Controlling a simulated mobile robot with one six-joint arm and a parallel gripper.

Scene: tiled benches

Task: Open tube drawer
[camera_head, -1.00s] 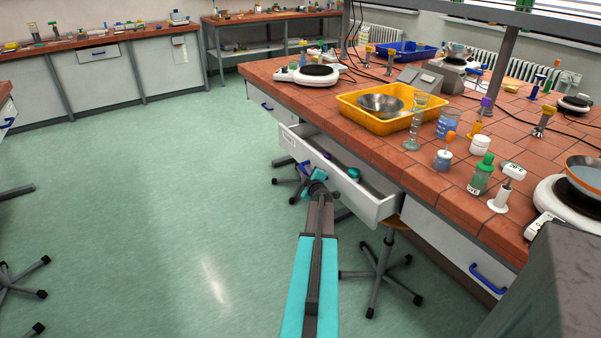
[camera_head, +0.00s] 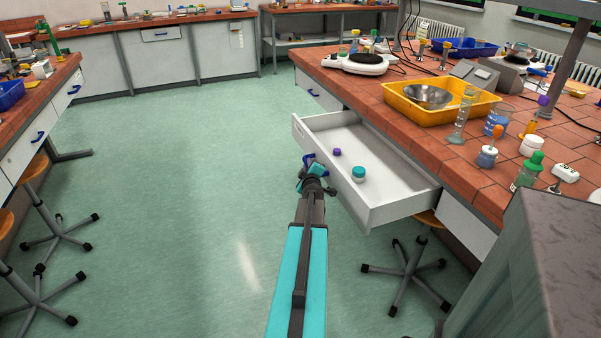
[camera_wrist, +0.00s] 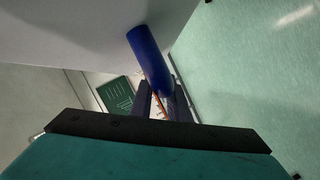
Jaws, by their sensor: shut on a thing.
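The white drawer (camera_head: 400,203) stands pulled well out from under the right bench. Inside it lie a small purple-capped item (camera_head: 337,152) and a round teal-lidded jar (camera_head: 358,174). My gripper (camera_head: 312,164) is at the drawer's front panel, shut on its blue handle. In the wrist view the blue handle (camera_wrist: 148,55) runs between the dark fingers (camera_wrist: 160,103), beside the pale drawer front (camera_wrist: 75,30). In the head view my gripper hides most of the handle.
A stool (camera_head: 408,272) stands below the drawer. Stools stand at the left bench. The green floor between is clear.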

